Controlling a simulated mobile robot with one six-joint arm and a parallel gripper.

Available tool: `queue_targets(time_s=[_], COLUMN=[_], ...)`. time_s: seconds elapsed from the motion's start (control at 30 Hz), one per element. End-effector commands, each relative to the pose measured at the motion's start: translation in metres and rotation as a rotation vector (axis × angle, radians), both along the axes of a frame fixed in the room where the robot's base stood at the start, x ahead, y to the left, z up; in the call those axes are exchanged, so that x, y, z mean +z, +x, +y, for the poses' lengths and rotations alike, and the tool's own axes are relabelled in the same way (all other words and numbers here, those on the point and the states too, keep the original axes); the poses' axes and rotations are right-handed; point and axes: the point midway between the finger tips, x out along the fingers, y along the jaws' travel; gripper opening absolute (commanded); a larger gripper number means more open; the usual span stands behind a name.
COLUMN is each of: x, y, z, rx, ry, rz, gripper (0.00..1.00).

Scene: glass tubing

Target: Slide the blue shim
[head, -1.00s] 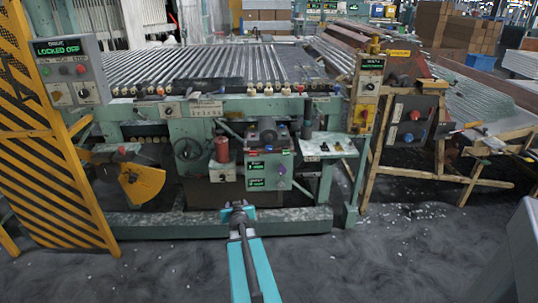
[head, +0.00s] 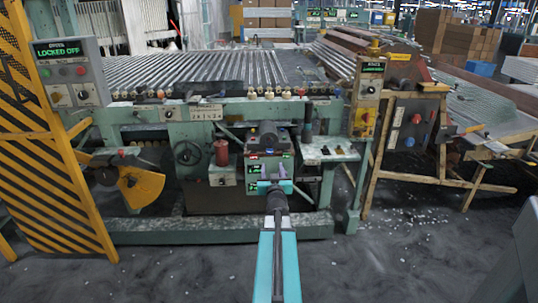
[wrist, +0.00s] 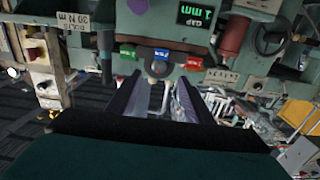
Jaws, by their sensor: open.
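The blue shim (wrist: 162,53) is a small lettered block between a green one (wrist: 128,51) and a red one (wrist: 193,64) on the front of a green machine housing. The wrist view is upside down, so its lettering reads inverted. In the head view the shim (head: 269,152) is tiny, above the green displays. My gripper (wrist: 157,82) is open, its two dark fingers pointing at the housing, with the blue shim roughly in line with the gap and apart from the fingertips. In the head view my gripper (head: 274,185) is in front of the housing's lower part.
A round dark knob or hole (wrist: 157,68) sits near the blue shim. A red cylinder (head: 222,152) and a handwheel (head: 187,153) are left of the housing. A small shelf (head: 330,152) is at right. Yellow striped guard (head: 50,150) stands far left. Floor in front is open.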

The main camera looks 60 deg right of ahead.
Motion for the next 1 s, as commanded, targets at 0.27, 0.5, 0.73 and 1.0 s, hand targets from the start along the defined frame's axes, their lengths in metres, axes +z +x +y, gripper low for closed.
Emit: queue_targets(time_s=[0.27,0.5,0.73,1.0], x=[-0.001,-0.001,-0.001,-0.001], y=[0.006,0.016,0.028,0.04], z=[-0.008,-0.024,-0.039,-0.058], rx=[0.0,-0.001,-0.001,-0.001], ry=[0.001,0.001,0.001,0.001], rz=[0.001,0.001,0.001,0.001], gripper=[0.47,0.47,0.47,0.47])
